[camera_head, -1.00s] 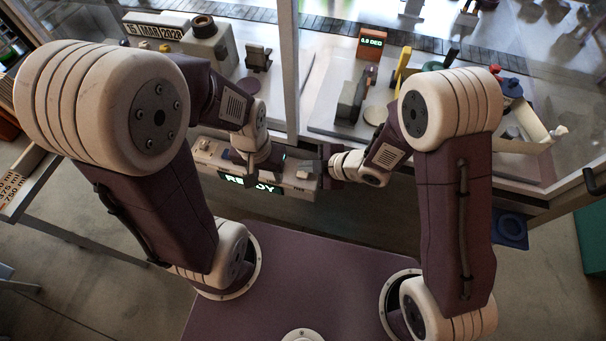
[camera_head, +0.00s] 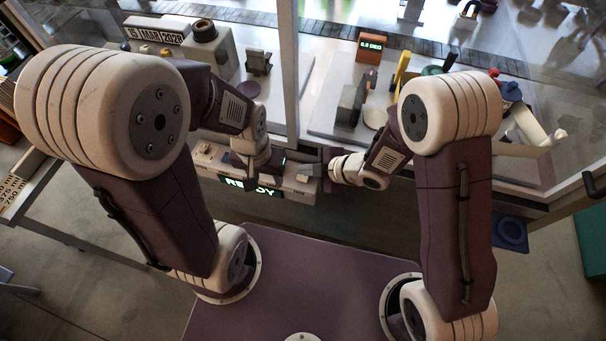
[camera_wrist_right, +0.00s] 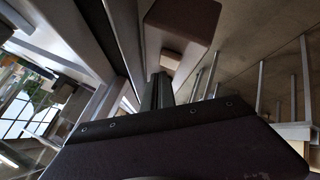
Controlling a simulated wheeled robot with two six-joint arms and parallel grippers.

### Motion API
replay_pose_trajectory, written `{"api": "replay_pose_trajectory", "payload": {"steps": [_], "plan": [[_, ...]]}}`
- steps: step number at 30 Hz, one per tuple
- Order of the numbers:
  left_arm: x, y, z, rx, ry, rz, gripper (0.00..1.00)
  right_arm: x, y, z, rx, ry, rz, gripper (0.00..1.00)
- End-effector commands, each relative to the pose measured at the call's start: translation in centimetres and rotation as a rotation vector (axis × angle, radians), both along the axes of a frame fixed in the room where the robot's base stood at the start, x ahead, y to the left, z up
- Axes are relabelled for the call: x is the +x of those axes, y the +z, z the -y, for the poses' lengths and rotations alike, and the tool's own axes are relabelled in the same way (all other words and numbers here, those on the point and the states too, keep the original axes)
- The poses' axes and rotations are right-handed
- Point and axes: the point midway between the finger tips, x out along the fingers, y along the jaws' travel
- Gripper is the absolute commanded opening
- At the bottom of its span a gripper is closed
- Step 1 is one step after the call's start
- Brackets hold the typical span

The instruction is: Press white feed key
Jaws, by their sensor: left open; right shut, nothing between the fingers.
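A pale console (camera_head: 215,160) with a green-lit display (camera_head: 250,188) reading READY, partly covered, is in the middle of the head view. A small pale key sits on its top right, mostly behind my right gripper (camera_head: 312,168); a pale block that looks like this key (camera_wrist_right: 171,60) shows in the right wrist view. My right gripper's shut, empty fingers (camera_wrist_right: 160,82) end close to that block; I cannot tell if they touch it. My left gripper (camera_head: 252,166) is open over the console's middle, its fingertips small and dark.
Behind the console is a glazed enclosure with an upright frame post (camera_head: 290,80). A side table (camera_head: 30,180) stands at the left.

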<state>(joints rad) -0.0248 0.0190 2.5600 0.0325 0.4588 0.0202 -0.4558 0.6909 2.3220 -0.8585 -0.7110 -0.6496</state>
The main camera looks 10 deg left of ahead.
Motion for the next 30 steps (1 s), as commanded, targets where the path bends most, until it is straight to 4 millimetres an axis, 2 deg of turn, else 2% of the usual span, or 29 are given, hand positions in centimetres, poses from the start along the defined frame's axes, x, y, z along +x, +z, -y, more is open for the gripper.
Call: {"api": "replay_pose_trajectory", "payload": {"steps": [24, 30], "plan": [[0.0, -0.02, 0.0, 0.0, 0.0, 0.0, 0.47, 0.0, -0.02, 0.0, 0.0, 0.0, 0.0, 0.0], [0.01, -0.73, 0.0, 0.0, 0.0, 0.0, 0.47, -0.01, -0.75, 0.0, 0.0, 0.0, 0.0, 0.0]]}}
